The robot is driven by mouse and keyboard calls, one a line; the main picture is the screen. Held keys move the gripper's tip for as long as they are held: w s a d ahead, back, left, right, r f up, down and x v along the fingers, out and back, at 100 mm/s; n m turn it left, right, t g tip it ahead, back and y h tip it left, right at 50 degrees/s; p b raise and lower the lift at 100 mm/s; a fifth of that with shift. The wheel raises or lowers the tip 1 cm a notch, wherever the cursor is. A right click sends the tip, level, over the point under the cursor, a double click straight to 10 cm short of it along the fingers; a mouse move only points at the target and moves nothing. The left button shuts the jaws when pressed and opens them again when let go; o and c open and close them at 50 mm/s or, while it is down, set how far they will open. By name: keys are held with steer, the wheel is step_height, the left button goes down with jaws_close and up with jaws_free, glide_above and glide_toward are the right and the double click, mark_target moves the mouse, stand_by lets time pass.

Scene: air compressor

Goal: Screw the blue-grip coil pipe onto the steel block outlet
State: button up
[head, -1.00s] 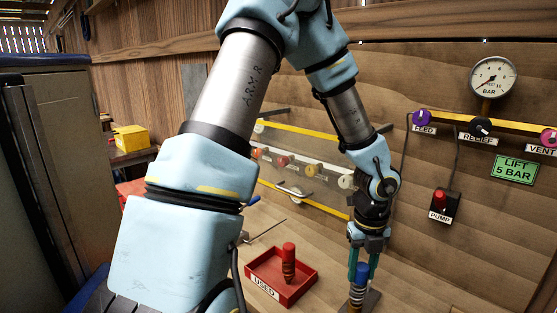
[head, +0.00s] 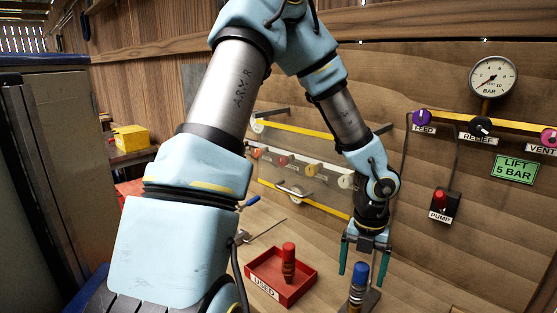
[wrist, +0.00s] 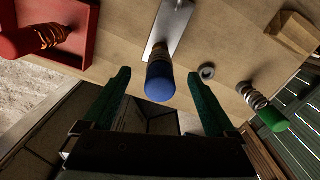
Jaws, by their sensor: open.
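The blue-grip coil pipe (head: 357,286) stands upright at the steel block (head: 372,300), with its blue grip at the top. In the wrist view the blue grip (wrist: 159,84) points toward the camera, and the steel plate of the block (wrist: 178,22) extends behind it. The grip hides the outlet joint, so I cannot tell how tightly the pipe is seated. My gripper (head: 363,277) is open, its green fingers spread on either side of the grip and apart from it. It also shows in the wrist view (wrist: 158,74).
A red USED tray (head: 304,290) holds a red-grip coil pipe (head: 289,262). The PUMP switch (head: 440,203) and gauge (head: 493,77) are on the wall.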

step_height(320, 180, up, 15)
steer(key=a+f+m+b, duration=0.2)
steer(key=a+f+m, duration=0.3)
steer(key=a+m, duration=0.7)
steer(key=w+a+f+m+t+b, duration=0.1)
steer(key=a+f+m+b, duration=0.2)
steer(key=a+m, duration=1)
steer(key=shift+w+a+f+m+t, duration=0.25)
steer(key=shift+f+m, duration=0.8)
steer(key=shift+m, duration=2.45)
steer(key=shift+s+d, duration=0.1)
